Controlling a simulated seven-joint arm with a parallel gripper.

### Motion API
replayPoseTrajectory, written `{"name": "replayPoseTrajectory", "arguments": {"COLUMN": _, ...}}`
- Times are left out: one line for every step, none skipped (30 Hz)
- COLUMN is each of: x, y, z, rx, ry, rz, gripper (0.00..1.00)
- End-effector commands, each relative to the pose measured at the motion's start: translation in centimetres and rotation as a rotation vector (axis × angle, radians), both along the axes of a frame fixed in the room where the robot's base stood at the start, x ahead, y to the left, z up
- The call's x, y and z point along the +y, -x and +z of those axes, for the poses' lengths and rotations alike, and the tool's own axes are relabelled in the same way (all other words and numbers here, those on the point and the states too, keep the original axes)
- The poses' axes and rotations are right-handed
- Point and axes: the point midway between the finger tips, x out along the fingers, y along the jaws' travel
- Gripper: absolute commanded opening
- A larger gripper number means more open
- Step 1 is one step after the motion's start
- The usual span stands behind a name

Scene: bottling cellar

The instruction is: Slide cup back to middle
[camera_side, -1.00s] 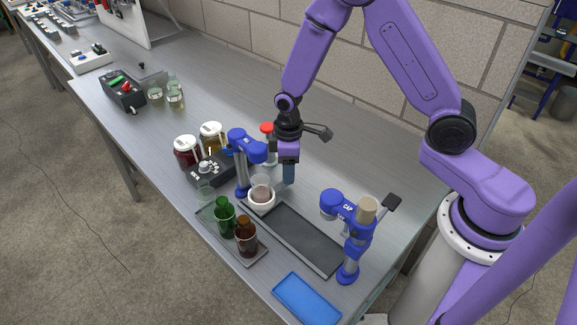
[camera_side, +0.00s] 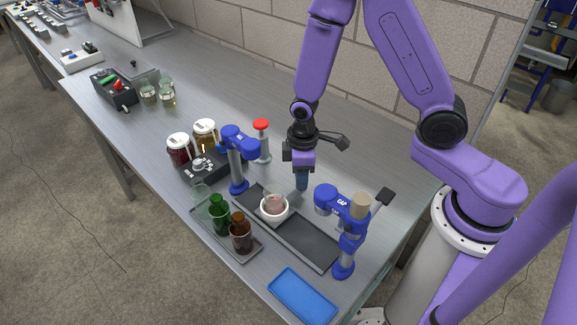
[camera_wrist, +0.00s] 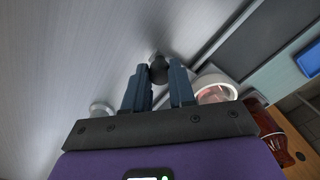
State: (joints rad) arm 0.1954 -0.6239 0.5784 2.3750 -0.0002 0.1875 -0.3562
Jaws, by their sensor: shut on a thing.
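A clear cup (camera_side: 275,202) with pinkish contents sits in a white round holder (camera_side: 274,219) on the dark slide track (camera_side: 309,243), between the two blue stations. My gripper (camera_side: 302,186) is behind the track, just right of the cup. In the wrist view my gripper (camera_wrist: 159,84) has its fingers shut on a small dark knob (camera_wrist: 158,68). The white holder (camera_wrist: 216,79) shows right beside the right finger there. I cannot see how the knob joins the holder.
The blue CAP station (camera_side: 344,222) stands at the track's right, another blue station (camera_side: 237,165) at its left. A tray (camera_side: 249,250) with green and brown bottles lies in front. A blue tray (camera_side: 302,296) is at the near edge. A red-topped dispenser (camera_side: 262,145) stands behind.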

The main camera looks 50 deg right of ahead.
Motion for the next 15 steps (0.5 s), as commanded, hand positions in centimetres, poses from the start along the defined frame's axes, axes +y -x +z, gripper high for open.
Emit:
{"name": "replayPoseTrajectory", "arguments": {"x": 0.0, "y": 1.0, "z": 0.0, "rx": 0.004, "ry": 0.002, "rz": 0.003, "gripper": 0.00}}
{"name": "replayPoseTrajectory", "arguments": {"x": 0.0, "y": 1.5, "z": 0.0, "rx": 0.004, "ry": 0.001, "rz": 0.003, "gripper": 0.00}}
{"name": "replayPoseTrajectory", "arguments": {"x": 0.0, "y": 2.1, "z": 0.0, "rx": 0.004, "ry": 0.001, "rz": 0.003, "gripper": 0.00}}
{"name": "replayPoseTrajectory", "arguments": {"x": 0.0, "y": 2.4, "z": 0.0, "rx": 0.004, "ry": 0.002, "rz": 0.003, "gripper": 0.00}}
{"name": "replayPoseTrajectory", "arguments": {"x": 0.0, "y": 2.7, "z": 0.0, "rx": 0.003, "ry": 0.001, "rz": 0.004, "gripper": 0.00}}
{"name": "replayPoseTrajectory", "arguments": {"x": 0.0, "y": 3.1, "z": 0.0, "rx": 0.003, "ry": 0.001, "rz": 0.003, "gripper": 0.00}}
{"name": "replayPoseTrajectory", "arguments": {"x": 0.0, "y": 3.3, "z": 0.0, "rx": 0.003, "ry": 0.001, "rz": 0.002, "gripper": 0.00}}
{"name": "replayPoseTrajectory", "arguments": {"x": 0.0, "y": 3.4, "z": 0.0, "rx": 0.003, "ry": 0.001, "rz": 0.002, "gripper": 0.00}}
{"name": "replayPoseTrajectory", "arguments": {"x": 0.0, "y": 3.6, "z": 0.0, "rx": 0.002, "ry": 0.001, "rz": 0.001, "gripper": 0.00}}
{"name": "replayPoseTrajectory", "arguments": {"x": 0.0, "y": 3.6, "z": 0.0, "rx": 0.002, "ry": 0.001, "rz": 0.001, "gripper": 0.00}}
{"name": "replayPoseTrajectory", "arguments": {"x": 0.0, "y": 3.7, "z": 0.0, "rx": 0.002, "ry": 0.001, "rz": 0.001, "gripper": 0.00}}
{"name": "replayPoseTrajectory", "arguments": {"x": 0.0, "y": 3.7, "z": 0.0, "rx": 0.001, "ry": 0.000, "rz": 0.001, "gripper": 0.00}}
{"name": "replayPoseTrajectory", "arguments": {"x": 0.0, "y": 3.7, "z": 0.0, "rx": 0.001, "ry": 0.000, "rz": 0.001, "gripper": 0.00}}
{"name": "replayPoseTrajectory", "arguments": {"x": 0.0, "y": 3.7, "z": 0.0, "rx": 0.001, "ry": 0.001, "rz": 0.001, "gripper": 0.00}}
{"name": "replayPoseTrajectory", "arguments": {"x": 0.0, "y": 3.7, "z": 0.0, "rx": 0.001, "ry": 0.000, "rz": 0.001, "gripper": 0.00}}
